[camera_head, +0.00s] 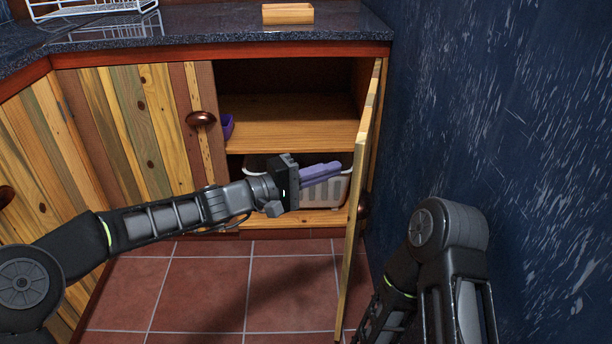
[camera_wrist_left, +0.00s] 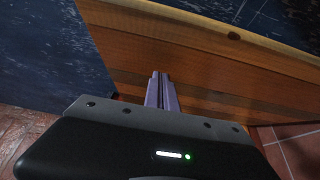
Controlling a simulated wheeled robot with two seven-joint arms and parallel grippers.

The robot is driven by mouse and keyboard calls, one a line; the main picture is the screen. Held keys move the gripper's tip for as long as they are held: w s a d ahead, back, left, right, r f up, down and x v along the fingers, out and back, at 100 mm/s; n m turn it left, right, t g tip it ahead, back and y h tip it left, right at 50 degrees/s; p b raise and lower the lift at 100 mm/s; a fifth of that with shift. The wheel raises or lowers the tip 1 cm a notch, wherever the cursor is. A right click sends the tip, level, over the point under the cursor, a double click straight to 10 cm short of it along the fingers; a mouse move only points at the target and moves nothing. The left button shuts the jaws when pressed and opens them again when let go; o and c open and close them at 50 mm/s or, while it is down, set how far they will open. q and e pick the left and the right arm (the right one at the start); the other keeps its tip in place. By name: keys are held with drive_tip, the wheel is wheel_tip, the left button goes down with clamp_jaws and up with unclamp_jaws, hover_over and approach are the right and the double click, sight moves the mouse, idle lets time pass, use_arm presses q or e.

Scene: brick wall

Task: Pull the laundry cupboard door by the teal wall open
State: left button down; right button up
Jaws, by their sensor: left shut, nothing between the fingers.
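The cupboard door (camera_head: 358,200) by the dark teal-blue wall (camera_head: 500,110) stands wide open, seen nearly edge-on in the head view. Its round copper knob (camera_head: 363,205) is on the side facing the wall. My left gripper (camera_head: 338,168) is shut and empty, with its purple fingers pointing right at the inner side of the door. In the left wrist view the fingers (camera_wrist_left: 161,90) point at the door's wooden inner face (camera_wrist_left: 190,60); I cannot tell whether they touch it. My right arm shows at the lower right, but its gripper is out of view.
The open cupboard has a wooden shelf (camera_head: 290,122), a purple item (camera_head: 227,126) and a pale basket (camera_head: 325,192) below. A closed door with a copper knob (camera_head: 200,118) is to the left. A wooden box (camera_head: 287,13) and white rack stand on the counter. The tiled floor (camera_head: 210,290) is clear.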

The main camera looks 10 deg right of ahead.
use_arm(q)
drive_tip(key=shift+s+d, duration=0.3)
drive_tip(key=shift+d, duration=0.1)
drive_tip(key=s+a+p, duration=0.1)
drive_tip(key=s+a, duration=0.6)
drive_tip(key=a, duration=0.1)
drive_tip(key=shift+s+a, duration=0.35)
drive_tip(key=shift+a, duration=0.05)
drive_tip(key=shift+f, duration=0.1)
